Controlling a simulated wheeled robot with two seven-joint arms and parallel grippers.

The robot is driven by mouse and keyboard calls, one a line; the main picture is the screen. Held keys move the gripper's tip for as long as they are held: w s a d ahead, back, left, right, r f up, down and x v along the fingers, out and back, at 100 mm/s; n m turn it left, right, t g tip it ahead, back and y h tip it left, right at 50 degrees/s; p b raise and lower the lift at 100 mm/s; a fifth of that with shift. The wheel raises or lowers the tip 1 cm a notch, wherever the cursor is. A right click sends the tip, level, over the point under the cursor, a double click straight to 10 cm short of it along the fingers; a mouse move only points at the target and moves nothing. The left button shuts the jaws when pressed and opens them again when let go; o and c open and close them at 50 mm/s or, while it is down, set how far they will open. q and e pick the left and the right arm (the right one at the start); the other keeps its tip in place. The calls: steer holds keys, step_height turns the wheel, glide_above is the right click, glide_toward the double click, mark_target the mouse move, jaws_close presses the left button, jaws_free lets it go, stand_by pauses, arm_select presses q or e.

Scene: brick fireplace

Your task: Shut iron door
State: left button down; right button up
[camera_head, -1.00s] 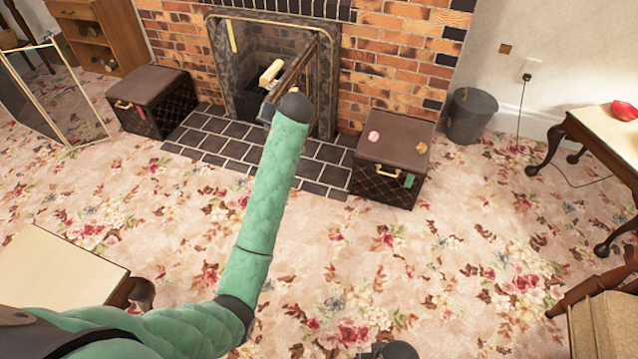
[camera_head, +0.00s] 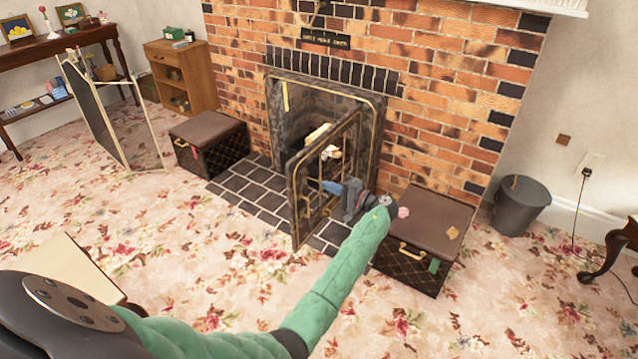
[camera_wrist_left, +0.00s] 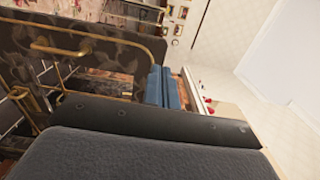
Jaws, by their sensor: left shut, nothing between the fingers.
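The iron door (camera_head: 295,195), a dark panel with brass trim and bars, stands open at the brick fireplace, swung out from the right side of the opening over the hearth. In the left wrist view the door (camera_wrist_left: 105,45) fills the upper left, with a brass handle on it. My left gripper (camera_head: 322,186) has blue fingers and is at the door's bars, reaching in from the right. Its fingers are closed together and empty, and they show in the left wrist view (camera_wrist_left: 162,88) beside the door's edge. I cannot tell if they touch the door. My right gripper is out of view.
A brown trunk (camera_head: 430,222) stands right of the hearth, close to my left forearm. Another trunk (camera_head: 208,142) stands left of it. A dark bucket (camera_head: 522,207) is at the right wall.

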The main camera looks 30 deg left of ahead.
arm_select(q)
glide_toward(289, 170)
steer(key=a+p, duration=0.1)
steer(key=a, duration=0.4)
steer(key=shift+w+a, duration=0.2)
steer(key=shift+a, duration=0.45)
steer(key=shift+a+f, duration=0.1)
steer(key=shift+a, duration=0.15)
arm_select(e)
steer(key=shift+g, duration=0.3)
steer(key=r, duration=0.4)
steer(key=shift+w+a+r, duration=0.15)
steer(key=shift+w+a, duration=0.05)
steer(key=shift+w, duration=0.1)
